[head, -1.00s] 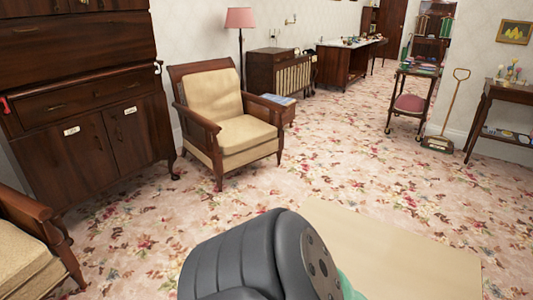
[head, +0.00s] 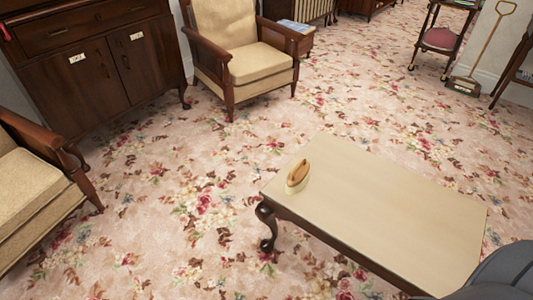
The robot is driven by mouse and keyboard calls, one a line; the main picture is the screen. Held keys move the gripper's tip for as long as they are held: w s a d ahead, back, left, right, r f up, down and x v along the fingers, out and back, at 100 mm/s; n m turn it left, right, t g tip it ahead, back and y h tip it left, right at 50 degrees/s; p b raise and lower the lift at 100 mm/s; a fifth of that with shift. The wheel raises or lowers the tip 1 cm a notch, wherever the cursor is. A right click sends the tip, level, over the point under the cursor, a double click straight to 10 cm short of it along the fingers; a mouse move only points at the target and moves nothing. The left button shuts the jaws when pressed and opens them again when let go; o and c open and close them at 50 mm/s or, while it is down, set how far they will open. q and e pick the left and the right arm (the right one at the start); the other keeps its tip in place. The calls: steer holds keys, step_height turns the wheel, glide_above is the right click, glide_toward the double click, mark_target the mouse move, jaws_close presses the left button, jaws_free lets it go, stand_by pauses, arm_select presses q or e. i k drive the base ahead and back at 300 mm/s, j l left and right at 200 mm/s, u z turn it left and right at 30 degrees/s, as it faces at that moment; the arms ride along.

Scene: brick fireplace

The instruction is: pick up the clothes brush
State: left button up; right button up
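A small oval brush (head: 297,176), brown on top with a pale cream lower part, lies on a low table (head: 385,212). It is at the table's far left corner, close to the edge, and looks like the clothes brush. Nothing touches it. Neither of my grippers shows in the head view. Only a dark grey rounded part of my own body shows at the lower right corner, covering the near right end of the table.
The table has a beige top and dark curved legs; its top is otherwise bare. Armchairs stand at the left edge (head: 35,200) and behind the table (head: 240,55). A dark cabinet (head: 100,60) stands upper left. Patterned carpet is clear left of the table.

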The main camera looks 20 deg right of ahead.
mark_target(299, 175)
steer(key=z, duration=0.85)
